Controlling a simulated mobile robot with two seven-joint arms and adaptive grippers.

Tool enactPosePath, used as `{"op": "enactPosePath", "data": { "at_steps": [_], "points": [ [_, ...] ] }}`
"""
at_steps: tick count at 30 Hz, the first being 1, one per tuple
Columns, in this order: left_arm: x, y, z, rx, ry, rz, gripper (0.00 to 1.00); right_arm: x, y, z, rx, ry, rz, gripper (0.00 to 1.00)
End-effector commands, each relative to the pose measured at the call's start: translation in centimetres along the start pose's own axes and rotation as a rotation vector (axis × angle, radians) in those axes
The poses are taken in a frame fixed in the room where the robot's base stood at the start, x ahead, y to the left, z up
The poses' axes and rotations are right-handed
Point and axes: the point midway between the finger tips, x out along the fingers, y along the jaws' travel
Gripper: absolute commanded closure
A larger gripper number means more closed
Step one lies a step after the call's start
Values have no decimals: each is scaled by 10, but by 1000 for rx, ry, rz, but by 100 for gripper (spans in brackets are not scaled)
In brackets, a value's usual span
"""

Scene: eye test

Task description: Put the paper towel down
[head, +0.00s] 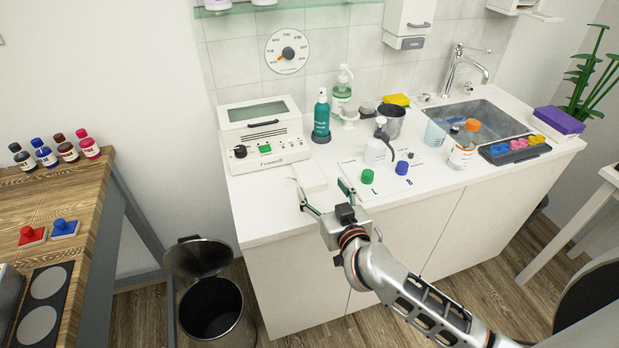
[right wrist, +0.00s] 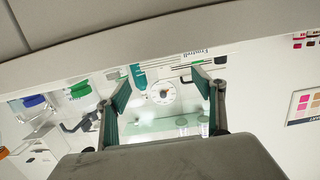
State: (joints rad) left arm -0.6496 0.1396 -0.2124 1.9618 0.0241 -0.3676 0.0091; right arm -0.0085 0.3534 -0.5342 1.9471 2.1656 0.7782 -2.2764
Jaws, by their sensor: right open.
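A white, flat, folded-looking piece (head: 310,176), which may be the paper towel, lies on the white counter in front of the beige device. White on white, its edges are hard to make out. My right gripper (head: 323,188) is open at the counter's front edge, its fingertips pointing toward this piece. I cannot tell whether they touch it. In the right wrist view the fingers of my right gripper (right wrist: 168,76) stand wide apart with nothing clearly held between them. My left gripper is not in view.
The beige device (head: 265,140) and a teal bottle (head: 321,118) stand behind. Right of my gripper are a green cap (head: 367,176), a blue cap (head: 402,168) and a pump bottle (head: 377,152). An open bin (head: 211,308) stands on the floor at left. The sink (head: 480,118) is at right.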

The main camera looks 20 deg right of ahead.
Motion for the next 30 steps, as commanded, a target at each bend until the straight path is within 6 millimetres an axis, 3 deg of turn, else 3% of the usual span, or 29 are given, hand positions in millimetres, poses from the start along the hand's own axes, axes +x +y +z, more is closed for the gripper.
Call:
{"op": "enactPosePath", "data": {
  "at_steps": [16, 26, 30],
  "points": [
    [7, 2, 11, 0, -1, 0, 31, 63, -4, 7, 4, 4, 1, 32],
    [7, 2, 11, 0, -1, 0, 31, 71, -4, 6, 2, 4, -1, 32],
    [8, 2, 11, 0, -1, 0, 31, 71, -4, 6, 2, 4, -1, 60]
  ]
}}
